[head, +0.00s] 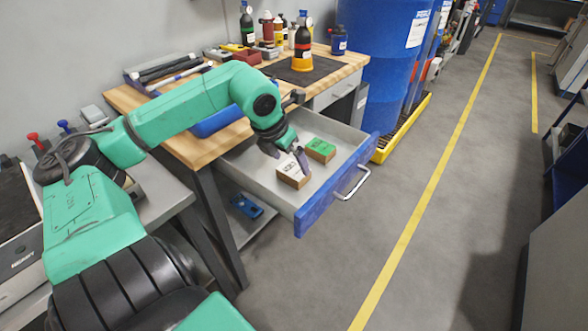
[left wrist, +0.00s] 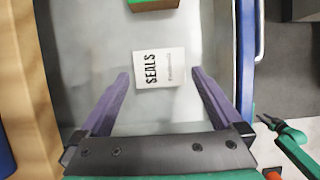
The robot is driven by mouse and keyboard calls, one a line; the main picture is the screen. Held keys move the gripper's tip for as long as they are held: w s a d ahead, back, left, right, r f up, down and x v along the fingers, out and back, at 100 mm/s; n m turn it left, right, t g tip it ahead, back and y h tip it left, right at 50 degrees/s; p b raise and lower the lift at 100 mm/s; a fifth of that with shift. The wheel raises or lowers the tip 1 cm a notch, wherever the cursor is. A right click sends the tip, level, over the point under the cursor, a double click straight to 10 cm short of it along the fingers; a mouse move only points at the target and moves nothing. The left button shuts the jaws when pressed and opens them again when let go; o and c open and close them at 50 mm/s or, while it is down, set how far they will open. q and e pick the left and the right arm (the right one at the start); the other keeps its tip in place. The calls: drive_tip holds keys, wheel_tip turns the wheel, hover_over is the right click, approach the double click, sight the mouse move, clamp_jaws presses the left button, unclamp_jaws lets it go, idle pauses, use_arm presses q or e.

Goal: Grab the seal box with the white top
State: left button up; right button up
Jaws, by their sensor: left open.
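The seal box with the white top (head: 292,174) lies in the open drawer, and its sides are brown. In the left wrist view the white top (left wrist: 160,68) reads "SEALS". My left gripper (head: 286,160) is open above the drawer, close over this box. In the left wrist view the fingertips of the left gripper (left wrist: 160,75) are either side of the box, with gaps left and right. I cannot tell how far above it they are. A green-topped box (head: 320,148) lies behind it, and its edge shows in the left wrist view (left wrist: 153,4). My right gripper is not seen.
The drawer's blue front (head: 335,187) with its metal handle (head: 353,184) sticks out over the floor. The wooden workbench (head: 195,149) holds bottles and tools. Blue barrels (head: 378,60) stand behind.

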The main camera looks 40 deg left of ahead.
sight(294, 169)
use_arm(q)
drive_tip(key=x, duration=0.3)
drive_tip(key=shift+s+a+f, duration=0.1)
drive_tip(key=shift+s+f, duration=0.05)
drive_tip(key=shift+w+f, duration=0.15)
drive_tip(key=shift+w, duration=0.05)
drive_tip(key=c, duration=1)
